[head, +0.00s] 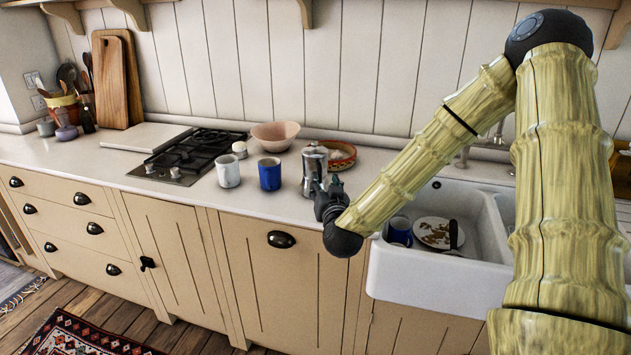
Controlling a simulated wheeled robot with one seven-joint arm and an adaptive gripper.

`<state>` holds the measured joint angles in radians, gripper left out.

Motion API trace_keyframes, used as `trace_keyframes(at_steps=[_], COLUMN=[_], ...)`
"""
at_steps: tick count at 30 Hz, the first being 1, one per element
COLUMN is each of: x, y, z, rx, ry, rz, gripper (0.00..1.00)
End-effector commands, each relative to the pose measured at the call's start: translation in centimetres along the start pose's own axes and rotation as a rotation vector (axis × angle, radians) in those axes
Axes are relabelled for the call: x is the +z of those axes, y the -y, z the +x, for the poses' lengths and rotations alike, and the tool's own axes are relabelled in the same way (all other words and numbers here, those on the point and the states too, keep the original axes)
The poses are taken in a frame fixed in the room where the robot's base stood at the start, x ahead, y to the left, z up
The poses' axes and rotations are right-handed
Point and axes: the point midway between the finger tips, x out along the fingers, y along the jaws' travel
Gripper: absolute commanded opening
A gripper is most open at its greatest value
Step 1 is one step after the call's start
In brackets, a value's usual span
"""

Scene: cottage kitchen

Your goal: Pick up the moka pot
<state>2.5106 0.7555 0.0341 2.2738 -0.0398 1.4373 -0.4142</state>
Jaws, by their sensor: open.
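The moka pot (313,163) is a silver metal pot standing upright on the white counter, right of a blue mug and left of the sink. My gripper (328,190) is dark and sits at the counter's front edge, in front of the pot's lower right side. It is open, and its fingers overlap the pot in the picture. I cannot tell whether they touch it. The pot's lower right part is hidden behind the gripper.
A blue mug (270,174) and a white mug (228,170) stand left of the pot. A pink bowl (274,136) and a red-rimmed dish (343,155) are behind. The gas hob (187,153) lies further left. The white sink (420,275) holds dishes.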

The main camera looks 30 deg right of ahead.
Motion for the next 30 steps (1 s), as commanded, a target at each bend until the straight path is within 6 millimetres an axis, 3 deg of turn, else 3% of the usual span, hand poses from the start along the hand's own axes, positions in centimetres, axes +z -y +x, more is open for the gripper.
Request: trace_keyframes(at_steps=[10, 20, 30], x=[-0.5, -0.5, -0.5], y=[-0.1, 0.0, 0.1], z=[4.3, 6.3, 10.2], rx=[0.005, 0.003, 0.003], ry=[-0.009, -0.007, -0.009], rz=[0.002, 0.003, 0.002], gripper=[0.40, 0.40, 0.40])
